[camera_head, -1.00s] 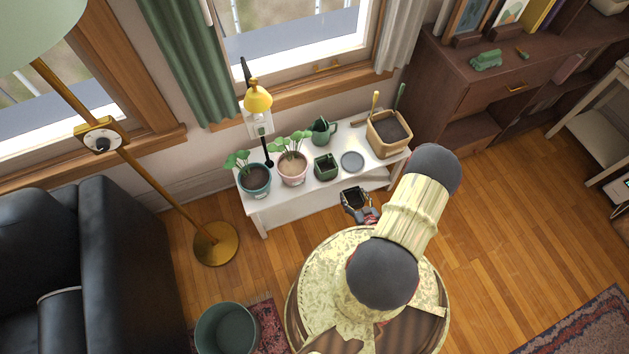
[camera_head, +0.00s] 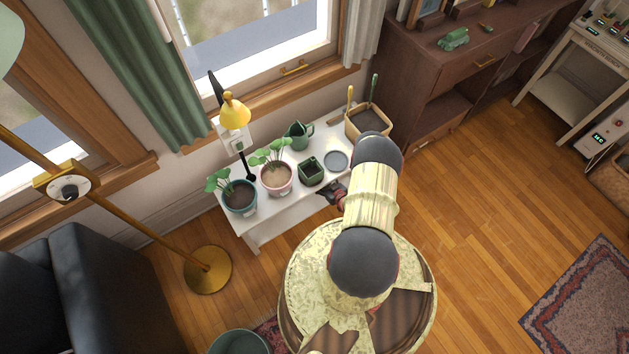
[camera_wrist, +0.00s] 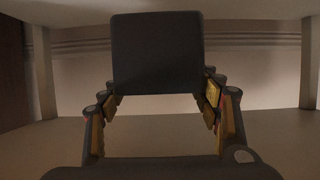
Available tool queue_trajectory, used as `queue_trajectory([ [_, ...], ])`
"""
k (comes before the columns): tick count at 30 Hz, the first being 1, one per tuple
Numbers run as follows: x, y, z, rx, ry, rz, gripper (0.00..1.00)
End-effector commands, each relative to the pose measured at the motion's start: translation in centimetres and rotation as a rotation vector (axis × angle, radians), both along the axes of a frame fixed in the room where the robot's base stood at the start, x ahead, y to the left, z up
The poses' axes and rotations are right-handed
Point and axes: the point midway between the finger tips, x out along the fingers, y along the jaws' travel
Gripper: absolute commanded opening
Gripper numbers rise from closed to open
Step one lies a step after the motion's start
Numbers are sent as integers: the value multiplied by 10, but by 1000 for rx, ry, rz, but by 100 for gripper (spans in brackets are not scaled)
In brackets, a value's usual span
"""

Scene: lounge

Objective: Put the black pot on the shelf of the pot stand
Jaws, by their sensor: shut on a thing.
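The pot stand (camera_head: 291,206) is a low white bench under the window, with a lower shelf beneath its top. My gripper (camera_head: 328,194) reaches in at its front edge, partly under the top board. In the wrist view the black pot (camera_wrist: 157,52) is a dark square shape, and my gripper (camera_wrist: 158,98) is shut on it with a finger at each side. The lower shelf (camera_wrist: 160,140) spreads below them, with a leg at either side. I cannot tell whether the pot touches the shelf. In the head view the pot is hidden under the top.
On the stand's top are a teal pot plant (camera_head: 240,196), a pink pot plant (camera_head: 276,180), a dark green pot (camera_head: 311,171), a grey saucer (camera_head: 336,160), a watering can (camera_head: 299,135), a yellow lamp (camera_head: 235,112) and a soil box (camera_head: 368,122). A brown cabinet (camera_head: 430,80) stands right.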

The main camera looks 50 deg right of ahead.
Motion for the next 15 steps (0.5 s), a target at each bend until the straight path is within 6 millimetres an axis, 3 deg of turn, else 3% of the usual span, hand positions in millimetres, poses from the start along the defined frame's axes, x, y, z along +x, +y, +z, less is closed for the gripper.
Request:
queue_trajectory([
  [6, 30, -13, -40, 0, -1, 2, 37],
  [15, 45, -22, -56, -1, -2, 0, 37],
])
